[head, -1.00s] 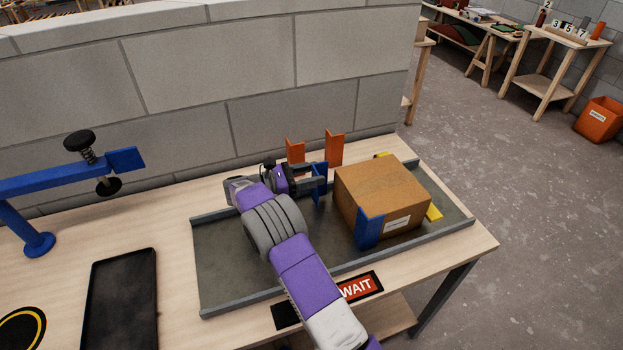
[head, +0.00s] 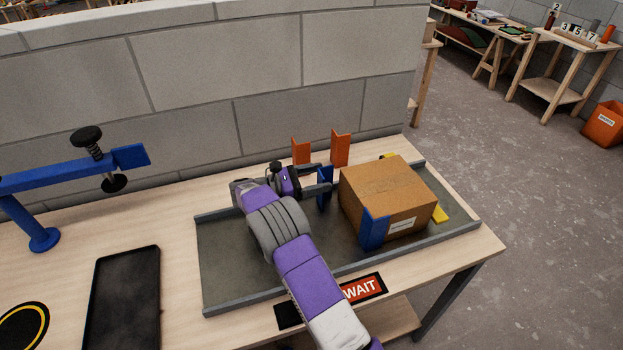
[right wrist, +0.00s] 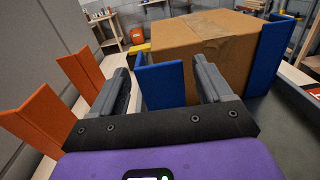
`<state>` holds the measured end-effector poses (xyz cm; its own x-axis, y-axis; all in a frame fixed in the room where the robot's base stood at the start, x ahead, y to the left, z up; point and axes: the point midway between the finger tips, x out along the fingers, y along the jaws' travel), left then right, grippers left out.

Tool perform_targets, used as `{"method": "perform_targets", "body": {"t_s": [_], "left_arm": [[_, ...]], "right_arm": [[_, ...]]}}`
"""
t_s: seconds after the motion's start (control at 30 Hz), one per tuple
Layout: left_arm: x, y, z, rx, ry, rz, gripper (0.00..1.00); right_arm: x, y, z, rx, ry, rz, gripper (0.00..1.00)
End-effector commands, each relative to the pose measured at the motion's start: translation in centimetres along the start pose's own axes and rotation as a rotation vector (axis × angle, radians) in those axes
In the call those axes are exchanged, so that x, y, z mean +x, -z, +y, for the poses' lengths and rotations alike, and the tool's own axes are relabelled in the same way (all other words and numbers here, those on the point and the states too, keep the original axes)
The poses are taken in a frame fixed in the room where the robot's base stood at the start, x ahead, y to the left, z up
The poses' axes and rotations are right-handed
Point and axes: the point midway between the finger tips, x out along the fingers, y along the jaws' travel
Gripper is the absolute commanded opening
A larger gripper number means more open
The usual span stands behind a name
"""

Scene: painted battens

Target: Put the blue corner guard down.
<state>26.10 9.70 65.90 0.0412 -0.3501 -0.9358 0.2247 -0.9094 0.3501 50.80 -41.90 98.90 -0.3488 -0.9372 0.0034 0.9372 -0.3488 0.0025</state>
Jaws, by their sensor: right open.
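The blue corner guard (head: 325,187) stands upright, apparently on the grey tray, left of the cardboard box (head: 388,196) and apart from it. My right gripper (head: 318,179) is open, with a finger on each side of this guard. In the right wrist view, the guard (right wrist: 160,86) shows between the two spread fingers (right wrist: 164,88), with gaps on both sides. A second blue guard (head: 372,229) stands against the box's near left corner; it also shows in the right wrist view (right wrist: 273,62). My left gripper is out of view.
Two orange guards (head: 340,148) (head: 301,152) stand behind, near the block wall (head: 330,60). The tray has a raised rim (head: 345,268). A blue clamp (head: 60,180) and a black tray (head: 122,300) are at left.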

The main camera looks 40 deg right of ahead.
Motion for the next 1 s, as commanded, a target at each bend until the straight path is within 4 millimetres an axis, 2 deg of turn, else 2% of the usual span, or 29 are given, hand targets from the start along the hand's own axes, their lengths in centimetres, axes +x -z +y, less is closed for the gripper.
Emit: {"method": "perform_targets", "body": {"t_s": [0.1,0.17,0.4,0.6,0.8,1.0], "left_arm": [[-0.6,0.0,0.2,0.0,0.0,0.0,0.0],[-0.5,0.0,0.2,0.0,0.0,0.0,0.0],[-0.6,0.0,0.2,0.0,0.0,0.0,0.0],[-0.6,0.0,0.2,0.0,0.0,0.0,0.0],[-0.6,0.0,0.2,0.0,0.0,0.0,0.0],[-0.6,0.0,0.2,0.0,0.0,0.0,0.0]], "right_arm": [[0.0,-0.5,0.0,0.0,0.0,0.0,0.78],[-0.9,-0.3,0.1,0.001,-0.004,0.001,0.78],[-6.4,-0.1,0.1,0.002,-0.004,0.002,0.78],[-10.2,-0.2,0.0,0.001,-0.002,0.001,0.78],[-11.8,-0.2,0.0,0.0,-0.001,0.0,0.78],[-12.1,-0.2,0.0,0.0,0.0,0.0,0.78]]}}
